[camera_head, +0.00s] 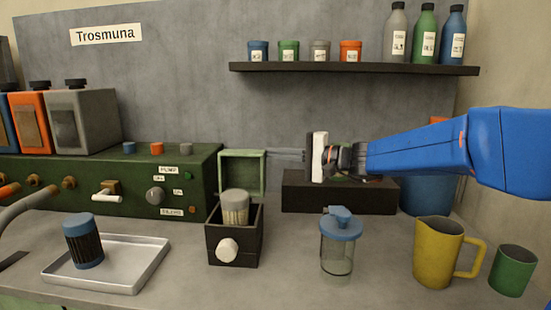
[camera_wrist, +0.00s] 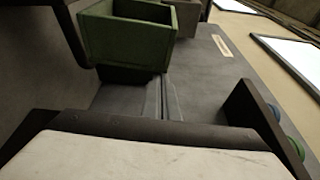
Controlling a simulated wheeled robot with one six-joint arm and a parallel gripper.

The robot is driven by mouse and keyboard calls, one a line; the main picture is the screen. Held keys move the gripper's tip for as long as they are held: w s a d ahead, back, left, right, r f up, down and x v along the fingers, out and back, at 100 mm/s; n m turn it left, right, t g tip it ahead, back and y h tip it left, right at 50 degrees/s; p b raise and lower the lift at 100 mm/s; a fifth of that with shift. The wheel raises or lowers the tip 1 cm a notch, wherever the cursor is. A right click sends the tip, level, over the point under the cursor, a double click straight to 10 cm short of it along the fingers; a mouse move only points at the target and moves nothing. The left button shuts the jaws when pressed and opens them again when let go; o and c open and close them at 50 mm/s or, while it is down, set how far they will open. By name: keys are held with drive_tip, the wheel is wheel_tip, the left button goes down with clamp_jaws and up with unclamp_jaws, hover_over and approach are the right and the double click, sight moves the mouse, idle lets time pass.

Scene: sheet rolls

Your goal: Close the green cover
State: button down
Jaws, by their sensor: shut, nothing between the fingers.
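The green cover (camera_head: 263,172) is a shallow hollow lid standing open and upright at the back of a small black box (camera_head: 232,243). A pale ribbed cylinder with a grey top (camera_head: 235,207) sits in the box, and a white knob is on the box front. In the wrist view the cover (camera_wrist: 125,42) is at the top, its hollow side partly visible. My gripper (camera_head: 272,154) reaches in from the right with its fingers together and empty. The fingertips (camera_wrist: 162,82) are at the cover's right edge; I cannot tell if they touch it.
A green machine (camera_head: 140,185) stands left of the box. A dark block (camera_head: 300,195) lies below my gripper. A blue-lidded jar (camera_head: 340,250), yellow jug (camera_head: 436,255) and green cup (camera_head: 513,270) stand at right. A metal tray (camera_head: 130,275) is at left. A shelf (camera_head: 350,68) hangs above.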

drive_tip(key=s+n+y, duration=0.1)
drive_tip(key=s+n, duration=0.3)
drive_tip(key=s, duration=1.2)
drive_tip(key=shift+s+a+r, duration=0.15)
drive_tip(key=shift+s+a, duration=0.1)
drive_tip(key=shift+a, duration=0.05)
idle(0.5)
